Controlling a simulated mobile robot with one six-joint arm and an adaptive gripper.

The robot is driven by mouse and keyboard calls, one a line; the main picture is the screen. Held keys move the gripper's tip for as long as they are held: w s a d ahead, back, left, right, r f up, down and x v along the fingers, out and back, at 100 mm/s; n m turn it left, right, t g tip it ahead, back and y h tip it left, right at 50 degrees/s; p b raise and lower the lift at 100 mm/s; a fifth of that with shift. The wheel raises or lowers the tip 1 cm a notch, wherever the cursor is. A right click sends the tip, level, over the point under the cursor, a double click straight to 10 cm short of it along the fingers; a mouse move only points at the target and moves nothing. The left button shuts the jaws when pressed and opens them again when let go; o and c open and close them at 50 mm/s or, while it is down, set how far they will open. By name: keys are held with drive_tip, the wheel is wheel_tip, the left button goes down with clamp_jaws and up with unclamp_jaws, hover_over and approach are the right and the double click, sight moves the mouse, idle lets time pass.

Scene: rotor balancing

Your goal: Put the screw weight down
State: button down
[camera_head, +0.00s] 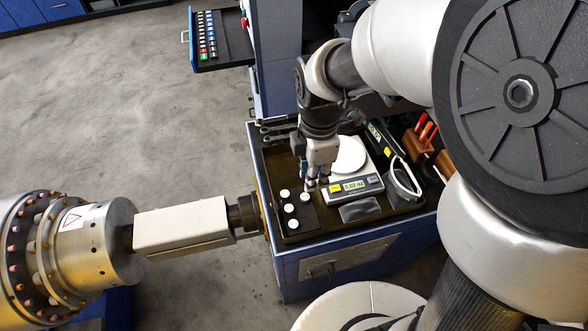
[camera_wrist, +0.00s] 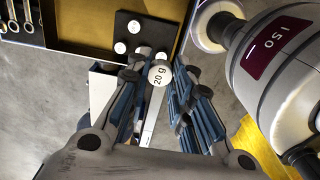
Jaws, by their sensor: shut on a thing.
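The screw weight (camera_wrist: 160,76), a round white-faced piece marked "20 g", sits between the fingertips of my gripper (camera_wrist: 164,78) in the wrist view. My gripper is shut on it. In the head view my gripper (camera_head: 316,184) points down over the tray, between the black pad (camera_head: 300,221) and the scale. Several white-topped weights stand on the pad, including one at its left edge (camera_head: 284,193). The pad also shows ahead of the fingers in the wrist view (camera_wrist: 150,24). I cannot tell whether the held weight touches anything.
The scale (camera_head: 354,189), with a lit display and round white pan (camera_head: 349,155), is close right of my gripper. The rotor machine (camera_head: 185,228) stands left of the cabinet.

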drive_tip(key=b, duration=0.3)
hover_over(310, 216)
wheel_tip(310, 216, down, 14)
drive_tip(key=shift+r, duration=0.1)
drive_tip(key=shift+f, duration=2.35)
drive_tip(key=shift+f, duration=0.1)
drive_tip(key=shift+f+b, duration=0.15)
drive_tip(key=shift+b, duration=0.25)
drive_tip(key=c, duration=1.4)
unclamp_jaws()
wheel_tip(310, 216, up, 13)
drive_tip(key=p, duration=0.3)
drive_tip(key=shift+f, duration=0.1)
